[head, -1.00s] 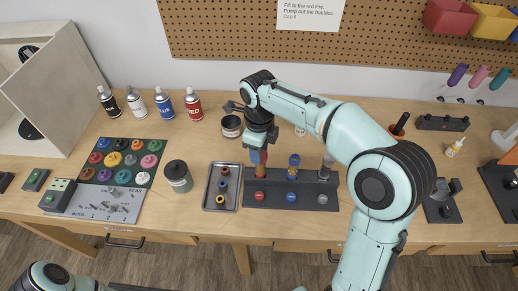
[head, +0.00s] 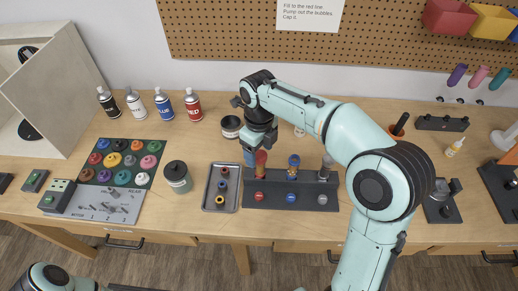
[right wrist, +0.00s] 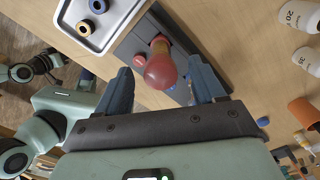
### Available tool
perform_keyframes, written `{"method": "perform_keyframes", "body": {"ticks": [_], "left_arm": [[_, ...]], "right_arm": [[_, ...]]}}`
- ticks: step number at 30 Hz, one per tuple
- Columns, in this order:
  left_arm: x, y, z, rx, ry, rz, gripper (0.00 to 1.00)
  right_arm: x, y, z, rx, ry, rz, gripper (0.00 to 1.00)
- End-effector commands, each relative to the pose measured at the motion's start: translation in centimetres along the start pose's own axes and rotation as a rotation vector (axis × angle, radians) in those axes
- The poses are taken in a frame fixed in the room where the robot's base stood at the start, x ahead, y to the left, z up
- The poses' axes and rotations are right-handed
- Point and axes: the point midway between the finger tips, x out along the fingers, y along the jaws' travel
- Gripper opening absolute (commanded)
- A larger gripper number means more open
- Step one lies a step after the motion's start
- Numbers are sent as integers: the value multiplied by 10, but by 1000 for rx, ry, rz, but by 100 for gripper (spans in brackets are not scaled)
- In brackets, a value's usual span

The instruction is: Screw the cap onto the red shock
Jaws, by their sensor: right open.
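The red shock (head: 261,160) stands upright at the left end of a dark stand (head: 275,203). In the right wrist view it has a rounded red top (right wrist: 161,71). A red cap (head: 259,196) sits on the stand in front of it. My right gripper (right wrist: 162,88) is open, with one blue finger on each side of the red top and clear space between. I cannot tell whether the red top is a separate part. My left gripper is out of view.
A blue shock (head: 293,162) and a grey one (head: 325,168) stand to the right on the stand. A tray (head: 208,207) of small rings lies just left.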

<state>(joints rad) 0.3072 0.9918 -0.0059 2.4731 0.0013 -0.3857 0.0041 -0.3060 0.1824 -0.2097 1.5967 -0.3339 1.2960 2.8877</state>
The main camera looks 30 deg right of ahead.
Motion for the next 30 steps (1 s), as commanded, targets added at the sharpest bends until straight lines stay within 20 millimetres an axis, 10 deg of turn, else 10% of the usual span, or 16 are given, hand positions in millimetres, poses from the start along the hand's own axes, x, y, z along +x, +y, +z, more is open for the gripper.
{"method": "perform_keyframes", "body": {"ticks": [18,30], "left_arm": [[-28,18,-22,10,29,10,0],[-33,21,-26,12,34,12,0]], "right_arm": [[-115,0,2,-1,-8,-2,69],[-133,0,0,0,-1,0,69]]}}
